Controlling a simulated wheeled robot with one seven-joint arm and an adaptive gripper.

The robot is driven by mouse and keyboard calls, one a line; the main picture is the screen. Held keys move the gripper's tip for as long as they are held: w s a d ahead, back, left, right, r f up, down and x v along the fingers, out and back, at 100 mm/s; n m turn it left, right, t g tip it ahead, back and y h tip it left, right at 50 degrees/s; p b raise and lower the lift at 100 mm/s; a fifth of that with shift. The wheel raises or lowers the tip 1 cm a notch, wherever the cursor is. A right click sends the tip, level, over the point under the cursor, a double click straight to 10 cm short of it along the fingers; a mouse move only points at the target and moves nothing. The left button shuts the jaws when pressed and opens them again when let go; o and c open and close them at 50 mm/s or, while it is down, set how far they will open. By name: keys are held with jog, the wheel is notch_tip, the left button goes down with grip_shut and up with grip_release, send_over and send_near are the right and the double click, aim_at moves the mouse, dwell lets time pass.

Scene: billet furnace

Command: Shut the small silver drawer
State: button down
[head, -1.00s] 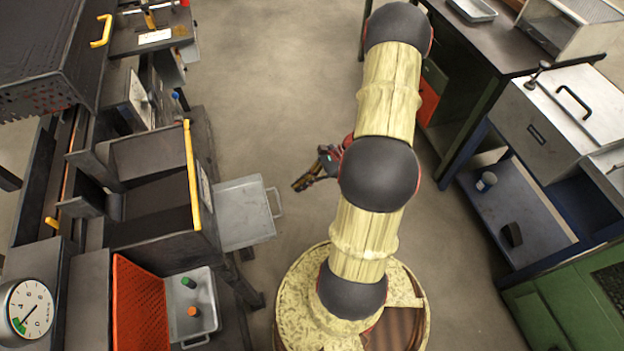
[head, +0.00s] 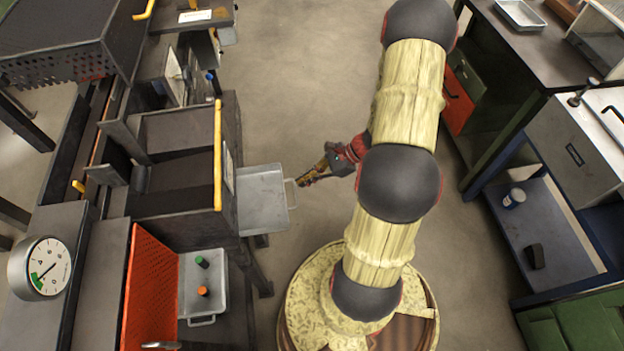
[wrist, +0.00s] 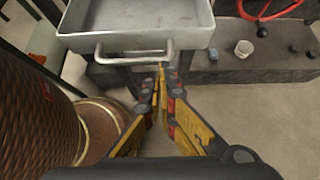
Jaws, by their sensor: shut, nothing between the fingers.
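The small silver drawer (head: 262,205) sticks out to the right from the dark furnace bench in the head view, pulled open. In the wrist view the drawer (wrist: 138,14) is at the top, and its handle (wrist: 134,56) faces me. The drawer looks empty. My gripper (head: 303,180) is just right of the handle in the head view, pointing left at it. In the wrist view my gripper (wrist: 161,68) has its fingertips together at the right part of the handle. Nothing is between them. I cannot tell whether they touch the handle.
A yellow bar (head: 217,155) runs along the dark open box above the drawer. A silver tray (head: 201,285) with a green and an orange piece stands nearer. A pressure gauge (head: 40,268) is at lower left.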

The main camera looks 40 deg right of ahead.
aim_at(251, 193)
jog(key=w+a, duration=0.3)
jog(key=a, duration=0.1)
jog(key=w+a, duration=0.2)
jog(key=a, duration=0.2)
jog(key=w+a, duration=0.3)
jog(key=a, duration=0.1)
jog(key=shift+w+a, duration=0.3)
jog(key=shift+a, duration=0.05)
jog(key=shift+d, duration=0.1)
